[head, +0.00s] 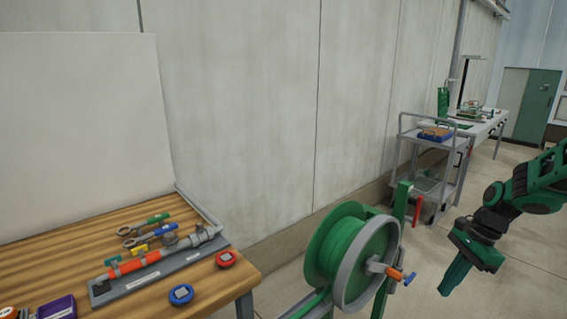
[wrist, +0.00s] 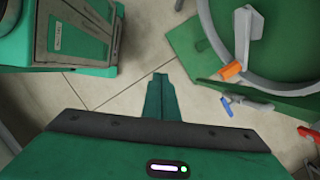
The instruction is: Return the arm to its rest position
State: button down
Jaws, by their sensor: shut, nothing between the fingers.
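My gripper (head: 455,277) hangs at the right of the head view, pointing down and to the left over the floor. It is shut and empty. In the wrist view my gripper (wrist: 160,80) shows its green fingers together above the floor tiles. The green hose reel (head: 335,248) stands to the left of my gripper in the head view, apart from it. In the wrist view the reel (wrist: 205,55) is at the upper right, with its orange crank handle (wrist: 231,71).
A wooden workbench (head: 75,232) at left holds a pipe assembly (head: 150,265), hand tools and a blue round gauge (head: 181,294). A grey cart (head: 440,150) stands behind the reel by the wall. A further table (head: 487,127) is beyond it.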

jog(key=s+r+n+h, duration=0.1)
jog(key=s+r+n, duration=0.2)
jog(key=s, duration=0.5)
jog(key=s+r+n+h, duration=0.1)
jog(key=s+r+n, duration=0.2)
jog(key=s, duration=0.5)
jog(key=s+a+r+n+h, duration=0.1)
jog(key=s+r+n, duration=0.3)
jog(key=s, duration=0.5)
jog(key=shift+n, duration=0.7)
